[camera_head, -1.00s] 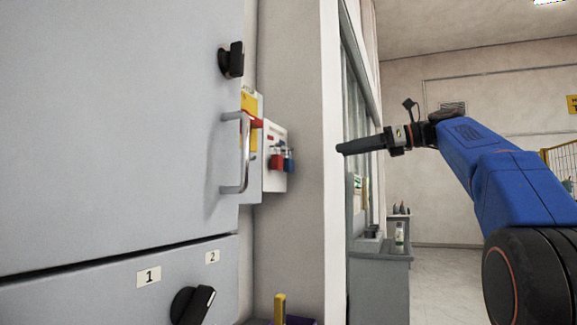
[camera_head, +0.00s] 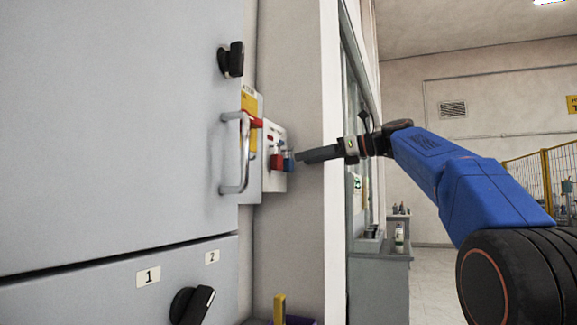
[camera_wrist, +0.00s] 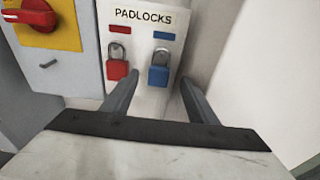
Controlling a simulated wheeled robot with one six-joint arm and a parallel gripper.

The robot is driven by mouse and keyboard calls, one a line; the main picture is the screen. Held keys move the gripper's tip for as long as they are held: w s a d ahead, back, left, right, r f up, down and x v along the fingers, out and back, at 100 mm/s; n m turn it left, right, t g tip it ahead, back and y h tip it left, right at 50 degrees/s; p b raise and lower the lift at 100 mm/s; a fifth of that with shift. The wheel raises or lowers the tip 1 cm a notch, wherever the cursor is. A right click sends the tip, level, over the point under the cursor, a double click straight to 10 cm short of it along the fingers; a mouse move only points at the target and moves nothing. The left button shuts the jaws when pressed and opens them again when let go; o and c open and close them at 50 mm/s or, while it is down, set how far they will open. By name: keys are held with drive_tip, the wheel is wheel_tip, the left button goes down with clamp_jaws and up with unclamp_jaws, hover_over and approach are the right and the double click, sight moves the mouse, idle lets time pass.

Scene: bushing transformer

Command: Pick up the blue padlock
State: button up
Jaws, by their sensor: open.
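The blue padlock (camera_wrist: 159,75) hangs by its shackle on a white board labelled PADLOCKS (camera_wrist: 146,98), under a blue label. It also shows small in the head view (camera_head: 289,162), at the tip of my gripper (camera_head: 300,157). In the wrist view my gripper (camera_wrist: 158,88) is open, with one finger on either side of the line to the blue padlock.
A red rotary switch on a yellow plate (camera_wrist: 44,22) is left of the board. A grey cabinet with a metal handle (camera_head: 244,153) and black knobs (camera_head: 231,60) stands at the left in the head view. A bare white wall (camera_wrist: 265,60) lies right of the board.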

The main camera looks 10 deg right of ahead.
sight(292, 161)
drive_tip(key=shift+x, duration=2.55)
drive_tip(key=shift+f, duration=0.1)
drive_tip(key=c, duration=1.2)
